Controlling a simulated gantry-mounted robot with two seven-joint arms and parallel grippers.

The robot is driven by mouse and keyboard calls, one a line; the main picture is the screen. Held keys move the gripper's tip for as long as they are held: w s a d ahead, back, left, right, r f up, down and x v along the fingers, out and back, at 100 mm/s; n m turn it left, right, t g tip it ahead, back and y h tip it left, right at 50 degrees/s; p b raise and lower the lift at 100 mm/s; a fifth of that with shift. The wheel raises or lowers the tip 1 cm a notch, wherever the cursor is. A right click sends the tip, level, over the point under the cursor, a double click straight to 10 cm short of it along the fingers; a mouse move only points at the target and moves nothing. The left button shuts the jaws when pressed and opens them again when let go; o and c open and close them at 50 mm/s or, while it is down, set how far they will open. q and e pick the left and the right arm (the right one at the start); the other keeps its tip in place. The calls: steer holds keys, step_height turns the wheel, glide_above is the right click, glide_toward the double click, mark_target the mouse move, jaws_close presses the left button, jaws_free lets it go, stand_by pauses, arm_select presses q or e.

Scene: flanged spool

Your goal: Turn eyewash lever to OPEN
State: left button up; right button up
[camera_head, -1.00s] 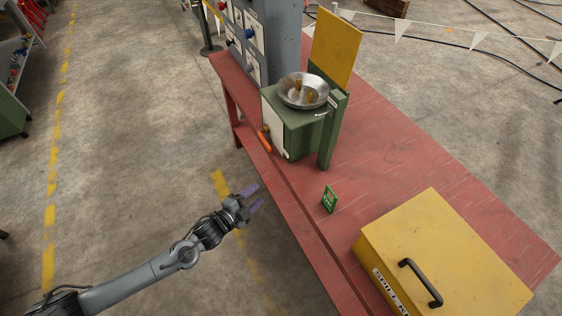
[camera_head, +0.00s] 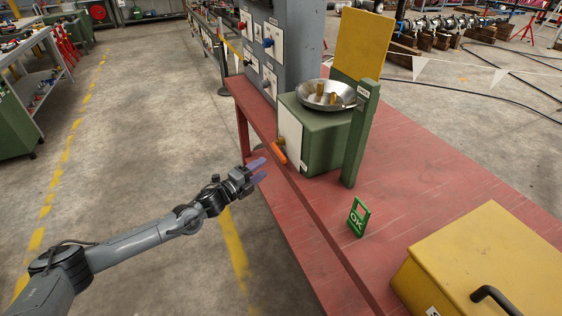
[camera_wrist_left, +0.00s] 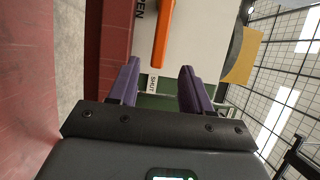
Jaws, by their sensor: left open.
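The orange eyewash lever (camera_head: 279,153) is on the pale front panel of the green eyewash unit (camera_head: 318,134), below its steel bowl (camera_head: 326,96). In the left wrist view the lever (camera_wrist_left: 162,35) points towards a SHUT label (camera_wrist_left: 152,85). The OPEN label (camera_wrist_left: 139,8), partly cut off, is to the left of the lever in that view. My left gripper (camera_head: 261,171), with purple fingers, is open and empty, just short of the lever in the head view. In the wrist view the lever lies ahead, between the line of the fingers (camera_wrist_left: 160,72). My right gripper is out of view.
The unit stands on a red bench (camera_head: 432,190). A green OK sign (camera_head: 358,217) and a yellow case (camera_head: 490,262) stand on it nearer me. A grey panel (camera_head: 282,45) with knobs rises behind. The floor left of the bench is open.

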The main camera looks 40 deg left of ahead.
mark_target(279, 157)
arm_select(q)
steer(key=shift+w+d+b, duration=0.2)
steer(key=shift+w+b, duration=0.25)
steer(key=shift+w, duration=1.25)
steer(key=shift+w+d+b, duration=0.15)
steer(key=shift+w+b, duration=0.35)
steer(key=shift+w, duration=1.2)
steer(key=shift+w+d+b, duration=0.2)
steer(key=shift+w+b, duration=0.25)
steer(key=shift+w, duration=1.25)
jaws_close()
